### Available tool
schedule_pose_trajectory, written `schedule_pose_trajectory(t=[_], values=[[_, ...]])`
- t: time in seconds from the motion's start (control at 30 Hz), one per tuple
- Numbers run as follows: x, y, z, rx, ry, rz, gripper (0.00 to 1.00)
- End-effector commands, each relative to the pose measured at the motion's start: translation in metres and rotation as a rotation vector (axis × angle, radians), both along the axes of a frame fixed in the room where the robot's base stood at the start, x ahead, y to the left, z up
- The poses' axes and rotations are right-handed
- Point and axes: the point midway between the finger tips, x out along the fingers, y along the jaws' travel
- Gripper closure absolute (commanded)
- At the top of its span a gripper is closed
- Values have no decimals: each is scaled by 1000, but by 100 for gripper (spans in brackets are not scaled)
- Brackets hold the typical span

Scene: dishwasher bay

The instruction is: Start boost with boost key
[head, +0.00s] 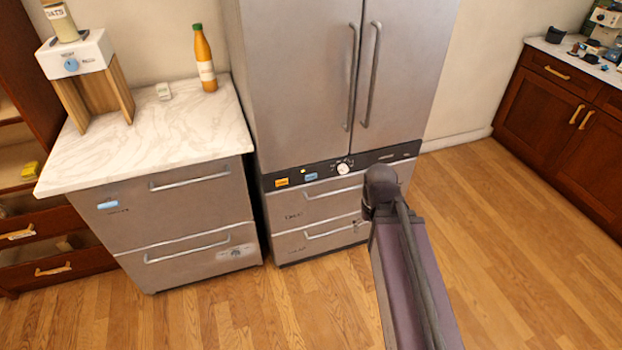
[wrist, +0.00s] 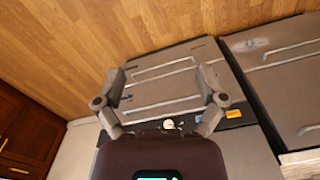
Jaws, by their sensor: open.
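A black control panel (head: 325,172) runs across the tall steel appliance below its doors. It carries an orange key (head: 282,182), a blue key (head: 311,177) and a white dial (head: 343,168). Their lettering is too small to read, so I cannot tell which is the boost key. The wrist view shows the orange key (wrist: 233,113) right of my gripper and the dial (wrist: 168,124) between its finger bases. My gripper (wrist: 164,78) is open and empty, its fingers apart in front of the appliance. In the head view my arm hides the gripper and part of the lower drawers.
A steel drawer unit (head: 185,225) with a marble top stands left. Dark cabinets (head: 560,100) stand far right. The wood floor (head: 520,260) is clear at right.

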Motion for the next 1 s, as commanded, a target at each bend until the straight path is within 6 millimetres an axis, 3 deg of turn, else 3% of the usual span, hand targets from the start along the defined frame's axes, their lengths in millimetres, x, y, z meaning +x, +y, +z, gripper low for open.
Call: schedule_pose_trajectory(t=[0.03,0.2,0.27,1.0], values=[[0,0,0,0,0,0,34],[0,0,0,0,0,0,85],[0,0,0,0,0,0,100],[0,0,0,0,0,0,100]])
